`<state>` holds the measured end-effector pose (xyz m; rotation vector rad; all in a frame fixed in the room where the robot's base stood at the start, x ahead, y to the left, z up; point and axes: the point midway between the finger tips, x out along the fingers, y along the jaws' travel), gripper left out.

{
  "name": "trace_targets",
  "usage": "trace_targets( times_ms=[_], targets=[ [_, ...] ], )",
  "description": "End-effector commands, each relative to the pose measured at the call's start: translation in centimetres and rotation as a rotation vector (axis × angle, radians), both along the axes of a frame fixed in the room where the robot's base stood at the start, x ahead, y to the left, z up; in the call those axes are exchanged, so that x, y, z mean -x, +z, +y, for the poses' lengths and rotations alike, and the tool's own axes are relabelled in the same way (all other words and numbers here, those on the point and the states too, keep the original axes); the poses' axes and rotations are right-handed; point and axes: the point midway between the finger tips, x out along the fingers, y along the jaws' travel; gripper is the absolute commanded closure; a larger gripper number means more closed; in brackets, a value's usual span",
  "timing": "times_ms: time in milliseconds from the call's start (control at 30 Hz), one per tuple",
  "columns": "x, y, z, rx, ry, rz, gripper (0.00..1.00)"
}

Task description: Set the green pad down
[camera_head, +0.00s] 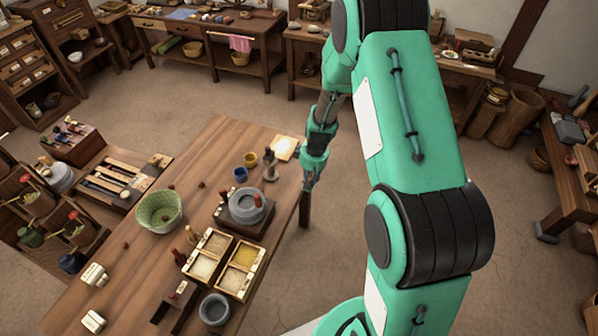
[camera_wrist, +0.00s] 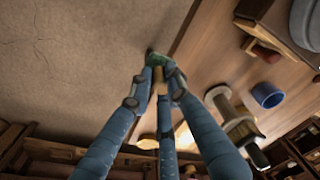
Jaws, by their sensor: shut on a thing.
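My gripper (camera_wrist: 155,80) has blue fingers and is shut on the green pad (camera_wrist: 155,57) in the wrist view. A tan, handle-like piece shows between the fingertips below the green part, and the fingers hide much of the pad. In the head view my gripper (camera_head: 308,184) hangs at the right edge of the wooden table (camera_head: 190,182). The pad cannot be made out clearly there. In the wrist view it appears in front of the floor beside the table edge; its height above the tabletop cannot be told.
Near my gripper stand a blue cup (camera_head: 240,174), a yellow cup (camera_head: 250,159) and a spool-like stand (camera_head: 270,168). A pale board (camera_head: 285,148) lies at the far corner. A grey quern (camera_head: 246,206), a green basket (camera_head: 158,211) and divided trays (camera_head: 208,258) occupy more of the table.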

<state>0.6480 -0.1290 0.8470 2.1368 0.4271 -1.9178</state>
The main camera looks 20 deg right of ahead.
Motion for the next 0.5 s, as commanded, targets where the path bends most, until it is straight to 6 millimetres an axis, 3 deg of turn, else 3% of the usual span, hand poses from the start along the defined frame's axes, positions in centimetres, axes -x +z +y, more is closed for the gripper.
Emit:
trace_targets(
  times_ms=[500],
  targets=[
    [0.59, -0.01, 0.41, -0.002, -0.002, 0.002, 1.00]
  ],
)
